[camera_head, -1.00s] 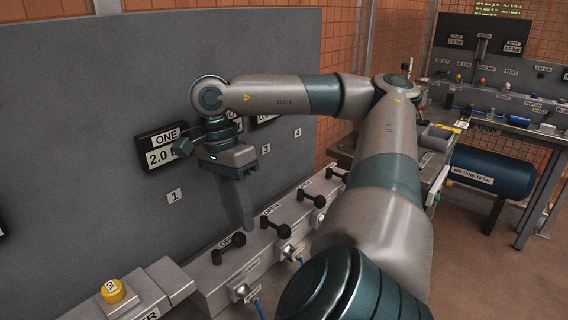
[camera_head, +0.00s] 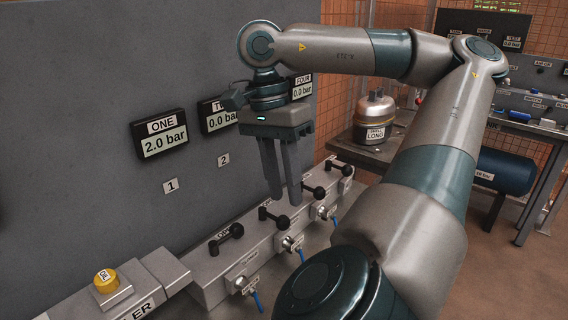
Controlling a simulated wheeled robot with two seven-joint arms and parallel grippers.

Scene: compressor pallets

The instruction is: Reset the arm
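My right arm reaches in from the lower right. My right gripper (camera_head: 283,198) points down above the metal valve bench, near the black valve handles, with nothing between its fingers. Its two fingers are apart, so it is open. I cannot tell whether a fingertip touches a handle behind it. My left gripper is not in view.
Gauge ONE (camera_head: 161,138) reads 2.0 bar on the grey panel (camera_head: 80,95). Gauge FOUR (camera_head: 302,87) reads 0.0 bar. A yellow knob (camera_head: 106,281) sits at the lower left. A metal vessel labelled LONG (camera_head: 375,118) stands behind my arm. A blue tank (camera_head: 507,172) is at right.

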